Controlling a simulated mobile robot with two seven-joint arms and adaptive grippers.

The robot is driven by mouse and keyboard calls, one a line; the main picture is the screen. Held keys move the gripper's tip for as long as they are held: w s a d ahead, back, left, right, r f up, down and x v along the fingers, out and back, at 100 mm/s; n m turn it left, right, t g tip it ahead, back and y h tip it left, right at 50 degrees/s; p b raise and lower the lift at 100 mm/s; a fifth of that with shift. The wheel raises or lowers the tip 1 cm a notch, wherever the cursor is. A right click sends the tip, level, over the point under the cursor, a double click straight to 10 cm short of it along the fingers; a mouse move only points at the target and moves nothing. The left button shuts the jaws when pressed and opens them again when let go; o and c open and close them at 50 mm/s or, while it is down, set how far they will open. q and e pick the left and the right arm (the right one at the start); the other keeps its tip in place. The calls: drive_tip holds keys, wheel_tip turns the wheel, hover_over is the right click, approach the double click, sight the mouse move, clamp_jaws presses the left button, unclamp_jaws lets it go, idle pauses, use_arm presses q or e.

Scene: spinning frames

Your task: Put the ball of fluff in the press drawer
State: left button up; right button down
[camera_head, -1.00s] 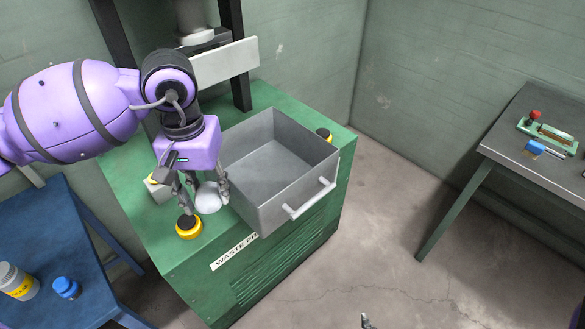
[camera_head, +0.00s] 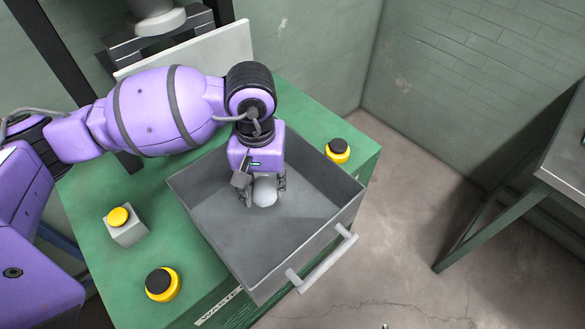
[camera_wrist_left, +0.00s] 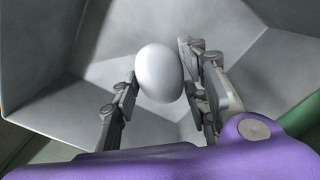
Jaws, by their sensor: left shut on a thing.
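The white ball of fluff (camera_head: 265,191) is between the fingers of my left gripper (camera_head: 263,190), which is shut on it. In the wrist view the ball (camera_wrist_left: 159,73) sits between the two fingertips (camera_wrist_left: 160,85). The grey press drawer (camera_head: 341,222) is pulled open, with its handle at the front. The ball and fingertips are over the drawer's interior, inside its walls in the picture; I cannot tell whether the ball touches the floor. My right gripper may be the small tip at the bottom edge, too little to tell.
The green press (camera_head: 84,203) carries yellow-and-black buttons (camera_head: 163,284) and (camera_head: 338,150), and a grey box with a yellow button (camera_head: 126,226). A pale press plate stands behind the drawer. A grey table (camera_head: 566,165) is at the right, with bare floor between.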

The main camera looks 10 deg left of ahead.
sight(264, 186)
use_arm(q)
wheel_tip(264, 186, down, 8)
drive_tip(key=shift+s+f+p, duration=0.1)
drive_tip(key=shift+f+p, duration=0.15)
drive_tip(key=shift+p, duration=0.1)
drive_tip(key=shift+f, duration=0.25)
drive_tip(key=o, duration=1.1)
drive_tip(key=shift+c, duration=0.2)
wheel_tip(264, 186, up, 13)
drive_tip(key=shift+f, duration=0.2)
